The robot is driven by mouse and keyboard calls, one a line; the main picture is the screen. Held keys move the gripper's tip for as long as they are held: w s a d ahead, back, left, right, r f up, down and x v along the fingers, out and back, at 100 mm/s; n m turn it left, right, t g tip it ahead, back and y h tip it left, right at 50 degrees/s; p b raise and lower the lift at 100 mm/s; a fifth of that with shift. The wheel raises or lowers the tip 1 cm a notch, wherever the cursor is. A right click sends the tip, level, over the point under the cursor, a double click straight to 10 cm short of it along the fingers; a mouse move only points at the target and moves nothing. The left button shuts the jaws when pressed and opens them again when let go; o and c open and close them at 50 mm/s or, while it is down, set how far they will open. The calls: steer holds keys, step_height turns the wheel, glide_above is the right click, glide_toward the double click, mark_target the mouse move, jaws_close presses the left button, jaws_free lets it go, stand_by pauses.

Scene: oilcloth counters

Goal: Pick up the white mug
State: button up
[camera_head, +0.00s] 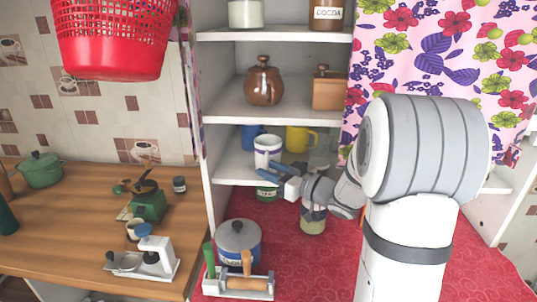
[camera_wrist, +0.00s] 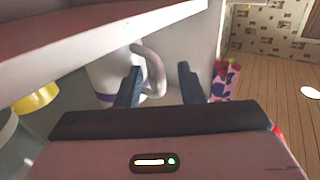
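The white mug (camera_head: 267,148), with a dark band near its rim, stands on the lower shelf, between a blue mug (camera_head: 249,138) and a yellow mug (camera_head: 300,138). My gripper (camera_head: 268,170) is in front of it at the shelf's edge. In the wrist view the white mug (camera_wrist: 104,82) is behind the left finger, and its curved handle (camera_wrist: 155,65) shows between the two fingertips. My gripper (camera_wrist: 160,82) is open there, with clear gaps beside the handle. Whether the fingers reach past the handle is hard to tell.
The shelf board above (camera_wrist: 100,32) runs close over the mug and fingers. A yellow mug (camera_wrist: 38,96) is at the left. Below the shelf, a blue pot (camera_head: 239,248) and jars stand on red cloth. A brown pot (camera_head: 263,84) stands on the shelf above.

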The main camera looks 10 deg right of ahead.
steer(key=shift+w+a, duration=0.1)
steer(key=shift+a, duration=0.05)
steer(key=shift+c, duration=0.5)
jaws_close()
